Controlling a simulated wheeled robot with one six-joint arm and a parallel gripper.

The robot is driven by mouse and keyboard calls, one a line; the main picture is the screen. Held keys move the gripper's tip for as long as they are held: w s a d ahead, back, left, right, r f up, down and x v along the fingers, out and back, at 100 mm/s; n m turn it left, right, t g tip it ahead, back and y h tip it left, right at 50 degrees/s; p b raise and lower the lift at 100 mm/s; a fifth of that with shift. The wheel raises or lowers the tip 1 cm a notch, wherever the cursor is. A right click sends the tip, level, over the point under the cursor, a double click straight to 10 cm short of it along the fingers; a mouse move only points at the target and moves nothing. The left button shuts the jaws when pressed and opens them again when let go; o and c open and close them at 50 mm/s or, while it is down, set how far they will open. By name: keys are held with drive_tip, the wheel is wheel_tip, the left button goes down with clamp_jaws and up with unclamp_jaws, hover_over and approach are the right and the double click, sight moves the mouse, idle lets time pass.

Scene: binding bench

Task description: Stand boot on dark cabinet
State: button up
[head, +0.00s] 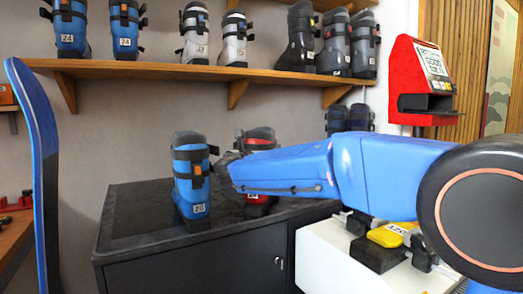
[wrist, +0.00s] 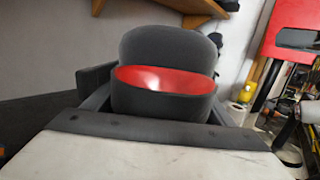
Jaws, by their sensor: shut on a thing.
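The dark cabinet (head: 145,215) stands at lower centre in the head view, with a flat dark top. A red and dark grey boot (head: 259,133) is upright at the cabinet's right part, mostly hidden behind my blue arm. My gripper (head: 232,158) is shut on this boot. In the wrist view the boot's grey cuff and red inside (wrist: 165,78) show between the jaws. The boot's sole is low, near the cabinet top; I cannot tell whether it touches. A blue boot (head: 190,180) stands upright on the cabinet, just left of my gripper.
A wooden shelf (head: 150,68) with several boots runs above the cabinet. A blue ski (head: 40,160) stands at the left. A white surface (head: 325,250) with ski bindings adjoins the cabinet on the right. A red device (head: 405,75) hangs on the wall. The cabinet's left top is clear.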

drive_tip(key=shift+f, duration=0.45)
idle(0.4)
drive_tip(key=o, duration=2.1)
drive_tip(key=shift+o, duration=0.3)
drive_tip(key=shift+f, duration=0.1)
drive_tip(key=shift+s, duration=0.1)
